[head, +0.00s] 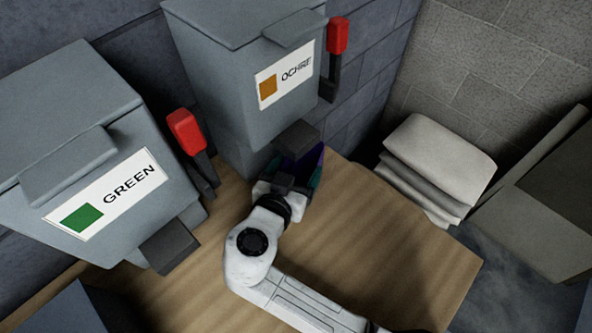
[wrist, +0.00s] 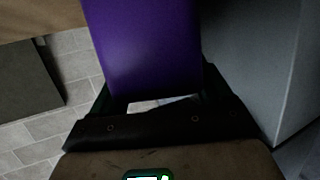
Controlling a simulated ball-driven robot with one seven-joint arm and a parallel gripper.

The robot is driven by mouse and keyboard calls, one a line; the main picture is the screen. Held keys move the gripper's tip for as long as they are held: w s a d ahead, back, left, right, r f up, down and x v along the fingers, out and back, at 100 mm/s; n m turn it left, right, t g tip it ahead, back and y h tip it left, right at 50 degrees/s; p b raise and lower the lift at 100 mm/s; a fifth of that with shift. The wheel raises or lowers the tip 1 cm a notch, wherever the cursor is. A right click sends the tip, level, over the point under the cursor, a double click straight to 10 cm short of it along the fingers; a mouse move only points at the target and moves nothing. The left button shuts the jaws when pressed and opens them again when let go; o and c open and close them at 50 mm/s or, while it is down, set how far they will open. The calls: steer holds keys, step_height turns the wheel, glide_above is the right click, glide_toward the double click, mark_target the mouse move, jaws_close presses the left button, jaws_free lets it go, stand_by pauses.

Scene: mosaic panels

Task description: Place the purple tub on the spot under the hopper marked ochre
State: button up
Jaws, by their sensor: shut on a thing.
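The purple tub (wrist: 150,45) fills the upper middle of the wrist view, between the two fingers of my gripper. In the head view only a dark purple sliver of the tub (head: 318,156) shows past my gripper (head: 298,170), which is shut on it. The ochre hopper (head: 232,95) stands at the back, with an ochre square and the word OCHRE on its label (head: 285,76). The tub is just below and right of this hopper's dark spout (head: 297,137). The spot under the spout is hidden, and I cannot tell whether the tub touches the table.
The green hopper (head: 70,120) stands at the left with its own spout (head: 168,247). Red-tipped levers (head: 186,131) (head: 338,36) stick out beside both hoppers. The wooden table (head: 400,240) is clear at the right. Stacked pale sacks (head: 437,155) lie beyond its edge.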

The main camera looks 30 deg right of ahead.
steer(key=shift+f, duration=0.15)
steer(key=o, duration=1.4)
steer(key=shift+r, duration=0.3)
steer(key=v, duration=1.2)
